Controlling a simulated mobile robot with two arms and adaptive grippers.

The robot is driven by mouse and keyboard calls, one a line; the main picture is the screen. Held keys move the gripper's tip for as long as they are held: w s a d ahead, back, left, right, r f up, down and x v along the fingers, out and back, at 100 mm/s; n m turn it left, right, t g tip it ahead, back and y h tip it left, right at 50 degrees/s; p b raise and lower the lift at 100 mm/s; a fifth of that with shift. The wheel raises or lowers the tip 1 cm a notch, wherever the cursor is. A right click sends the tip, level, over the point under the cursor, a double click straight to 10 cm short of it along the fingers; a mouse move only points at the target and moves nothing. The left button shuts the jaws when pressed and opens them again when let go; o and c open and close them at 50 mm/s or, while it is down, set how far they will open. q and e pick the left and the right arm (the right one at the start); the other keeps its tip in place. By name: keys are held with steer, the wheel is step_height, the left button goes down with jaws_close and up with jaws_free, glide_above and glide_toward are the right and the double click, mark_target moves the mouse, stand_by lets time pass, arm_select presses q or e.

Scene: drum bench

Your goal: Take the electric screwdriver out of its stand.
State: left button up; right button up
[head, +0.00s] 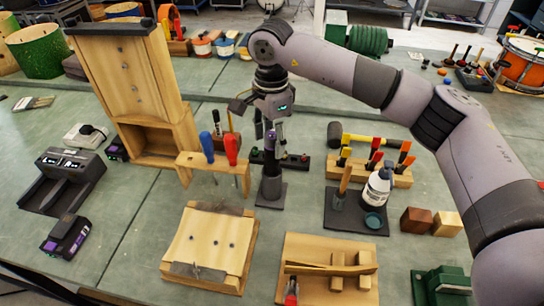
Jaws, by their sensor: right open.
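The electric screwdriver (270,156) is slim, dark grey and purple. It stands upright in its dark stand (271,190), which has a flat square base, near the middle of the bench in the head view. My right gripper (262,124) is at the top of the screwdriver, pointing down. It is open, with one finger spread to the left. The gripper overlaps the screwdriver's upper end, and I cannot tell whether they touch. My left gripper is not in view.
A wooden rack (212,160) with blue and red screwdrivers stands close on the left. A wooden chisel block (368,170) and a white bottle (377,188) are on the right. A clamped wooden board (212,240) lies in front. A tall wooden cabinet (130,80) stands at left.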

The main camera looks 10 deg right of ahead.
mark_target(271, 156)
steer(key=shift+s+f, duration=0.1)
steer(key=shift+f, duration=0.2)
steer(key=f+p, duration=0.2)
steer(key=f, duration=0.1)
steer(key=shift+s+f, duration=0.2)
steer(key=shift+f, duration=0.1)
steer(key=shift+a+f, duration=0.1)
steer(key=shift+f, duration=0.4)
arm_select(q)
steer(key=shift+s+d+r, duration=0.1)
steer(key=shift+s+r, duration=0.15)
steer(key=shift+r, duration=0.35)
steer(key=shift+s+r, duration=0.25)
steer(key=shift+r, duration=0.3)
arm_select(e)
jaws_close()
